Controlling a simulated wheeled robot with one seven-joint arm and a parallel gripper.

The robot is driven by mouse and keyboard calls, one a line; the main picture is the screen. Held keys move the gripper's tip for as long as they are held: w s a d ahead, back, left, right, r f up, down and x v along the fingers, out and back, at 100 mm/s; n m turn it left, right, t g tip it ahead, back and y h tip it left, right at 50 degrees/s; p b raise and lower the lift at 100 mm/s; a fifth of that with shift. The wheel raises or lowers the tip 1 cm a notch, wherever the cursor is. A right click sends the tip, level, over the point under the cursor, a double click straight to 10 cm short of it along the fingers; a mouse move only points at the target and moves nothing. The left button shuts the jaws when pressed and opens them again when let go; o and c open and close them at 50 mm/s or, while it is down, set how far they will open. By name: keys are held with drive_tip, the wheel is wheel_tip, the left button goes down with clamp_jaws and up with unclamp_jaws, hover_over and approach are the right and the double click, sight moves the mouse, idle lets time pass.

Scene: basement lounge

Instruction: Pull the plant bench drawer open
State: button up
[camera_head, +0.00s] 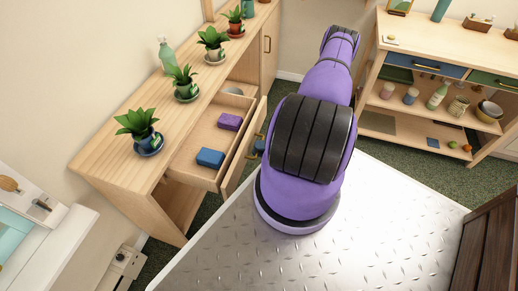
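The plant bench (120,140) is a long light wooden bench along the left wall, with several potted plants on top. Its drawer (205,135) stands pulled out toward my base, and its inside shows. A blue block (210,158) and a purple block (230,121) lie in it, with a grey round thing (234,91) toward the far end. A brass handle (258,137) shows on the drawer front (238,158). My purple arm covers the area right of the front. A small dark part of my gripper (260,147) shows beside the handle; its fingers are mostly hidden, so its grip is unclear.
A green bottle (166,56) stands on the bench among the plants. A shelf unit (440,55) with blue and green drawers stands at the right back. A white counter (60,245) is at the lower left. Green carpet (420,175) lies between the furniture.

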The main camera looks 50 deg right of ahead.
drive_tip(key=v, duration=1)
drive_tip(key=shift+s+d, duration=0.25)
drive_tip(key=shift+s, duration=0.05)
